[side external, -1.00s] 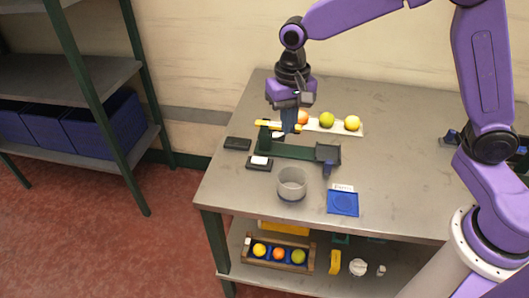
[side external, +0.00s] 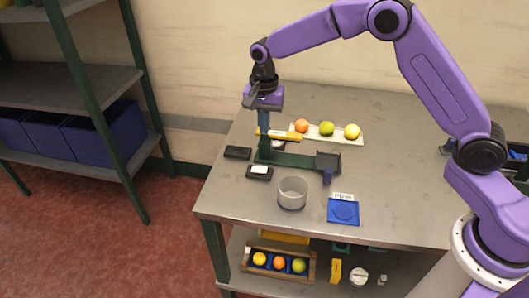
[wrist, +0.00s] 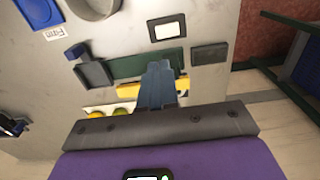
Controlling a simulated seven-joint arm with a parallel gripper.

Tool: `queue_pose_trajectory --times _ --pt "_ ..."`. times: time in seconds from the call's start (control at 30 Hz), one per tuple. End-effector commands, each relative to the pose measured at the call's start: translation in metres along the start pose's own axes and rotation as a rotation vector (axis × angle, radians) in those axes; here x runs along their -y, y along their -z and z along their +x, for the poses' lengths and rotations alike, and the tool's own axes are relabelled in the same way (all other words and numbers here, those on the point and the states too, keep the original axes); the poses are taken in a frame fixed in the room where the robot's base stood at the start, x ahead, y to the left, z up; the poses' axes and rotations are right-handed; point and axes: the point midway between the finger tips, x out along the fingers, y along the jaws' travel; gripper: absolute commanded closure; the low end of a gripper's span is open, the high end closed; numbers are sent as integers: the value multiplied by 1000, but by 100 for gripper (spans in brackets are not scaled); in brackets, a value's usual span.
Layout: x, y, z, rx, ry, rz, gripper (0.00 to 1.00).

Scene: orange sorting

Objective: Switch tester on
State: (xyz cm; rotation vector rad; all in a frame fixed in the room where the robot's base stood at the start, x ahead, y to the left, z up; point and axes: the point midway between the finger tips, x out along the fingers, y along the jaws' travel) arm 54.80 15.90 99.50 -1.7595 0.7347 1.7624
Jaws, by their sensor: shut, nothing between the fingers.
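A device with a long dark green base (side external: 292,160), which I take for the tester, stands on the table. It has an upright post, a yellow bar (side external: 285,136) across its left end and a dark grey tray (side external: 328,161) with a blue part at its right end. A black box with a white face (side external: 260,170) lies in front; it also shows in the wrist view (wrist: 166,30). I see no clearly marked switch. My gripper (side external: 264,129) is shut and empty, pointing down by the post and yellow bar. In the wrist view its fingertips (wrist: 157,66) overlap the green base.
A plain black box (side external: 238,152) lies left of the device. A grey cup (side external: 292,200) and a labelled blue pad (side external: 343,215) stand in front. A white strip holding an orange (side external: 302,126), a green fruit (side external: 327,128) and a yellow fruit (side external: 352,131) lies behind.

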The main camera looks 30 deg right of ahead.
Motion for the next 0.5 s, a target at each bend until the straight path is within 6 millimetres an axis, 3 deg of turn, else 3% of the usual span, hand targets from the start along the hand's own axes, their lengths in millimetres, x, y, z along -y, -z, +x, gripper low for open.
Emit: queue_pose_trajectory --times 0.5 --pt "12 0 -3 0 0 -1 100"
